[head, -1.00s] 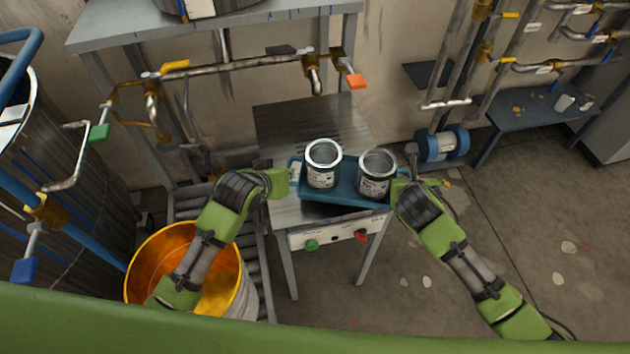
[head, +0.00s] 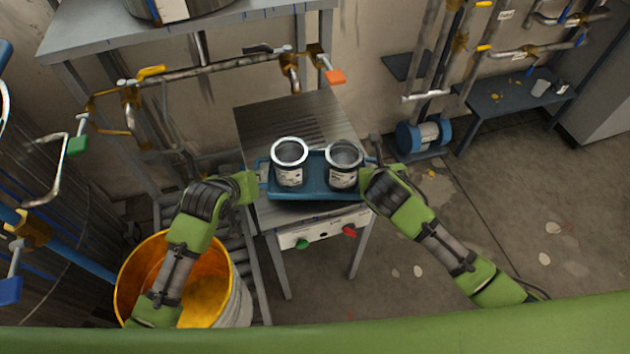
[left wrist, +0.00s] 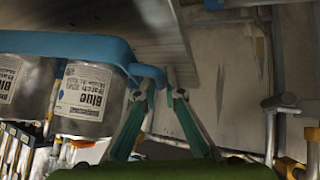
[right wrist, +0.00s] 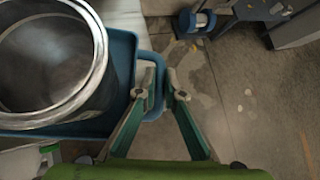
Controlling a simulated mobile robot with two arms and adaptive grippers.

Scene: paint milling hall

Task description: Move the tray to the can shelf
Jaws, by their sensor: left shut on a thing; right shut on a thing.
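The blue tray (head: 318,191) carries two open metal cans, a left can (head: 290,163) and a right can (head: 343,165), both upright. In the left wrist view the cans' labels read "Blue". My left gripper (head: 259,184) is shut on the tray's left handle, which also shows in the left wrist view (left wrist: 150,73). My right gripper (head: 368,177) is shut on the right handle, seen in the right wrist view (right wrist: 152,85). The tray is over the front part of a metal-topped stand; I cannot tell whether it touches it. I cannot tell which surface is the can shelf.
The metal-topped stand (head: 285,112) has a front panel with green and red knobs. A yellow-lined bucket (head: 207,300) stands at lower left. A dark bench (head: 512,106) is at the right by the wall. Pipes with valves run behind. The floor at right is mostly clear.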

